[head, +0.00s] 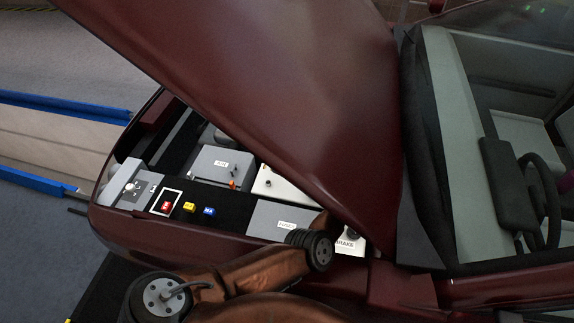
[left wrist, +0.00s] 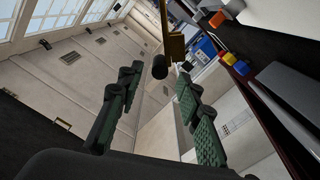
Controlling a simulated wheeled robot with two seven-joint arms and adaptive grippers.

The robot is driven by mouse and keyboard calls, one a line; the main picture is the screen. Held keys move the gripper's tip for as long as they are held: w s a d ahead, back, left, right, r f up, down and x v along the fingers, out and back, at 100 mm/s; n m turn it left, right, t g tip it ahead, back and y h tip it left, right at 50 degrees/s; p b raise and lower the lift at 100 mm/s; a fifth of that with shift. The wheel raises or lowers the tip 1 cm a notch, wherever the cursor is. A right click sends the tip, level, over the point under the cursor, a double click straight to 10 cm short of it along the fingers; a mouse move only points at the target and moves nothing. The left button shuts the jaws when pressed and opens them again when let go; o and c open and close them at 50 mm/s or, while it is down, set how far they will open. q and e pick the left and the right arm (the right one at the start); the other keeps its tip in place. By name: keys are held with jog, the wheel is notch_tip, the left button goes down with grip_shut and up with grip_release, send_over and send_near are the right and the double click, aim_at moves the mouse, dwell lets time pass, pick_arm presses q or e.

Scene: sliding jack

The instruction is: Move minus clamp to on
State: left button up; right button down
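In the head view, a grey battery-like box (head: 208,168) with a small label sits in the engine bay of a dark red car. A small orange part (head: 232,184) shows at its right side. I cannot tell which part is the minus clamp or its setting. In the left wrist view, my left gripper (left wrist: 158,74) has its two green fingers well apart. A black knob-like piece (left wrist: 160,67) beside a yellow bar (left wrist: 173,46) appears between or beyond the tips; I cannot tell if they touch it. My right gripper is not seen.
The raised hood (head: 290,90) overhangs the bay and hides part of it. Red (head: 166,206), yellow (head: 189,207) and blue (head: 209,211) blocks sit along the front edge. A copper-coloured arm of mine crosses the near side of the car. A steering wheel (head: 540,205) is at right.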

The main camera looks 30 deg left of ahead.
pick_arm(q)
jog(key=shift+v, duration=1.05)
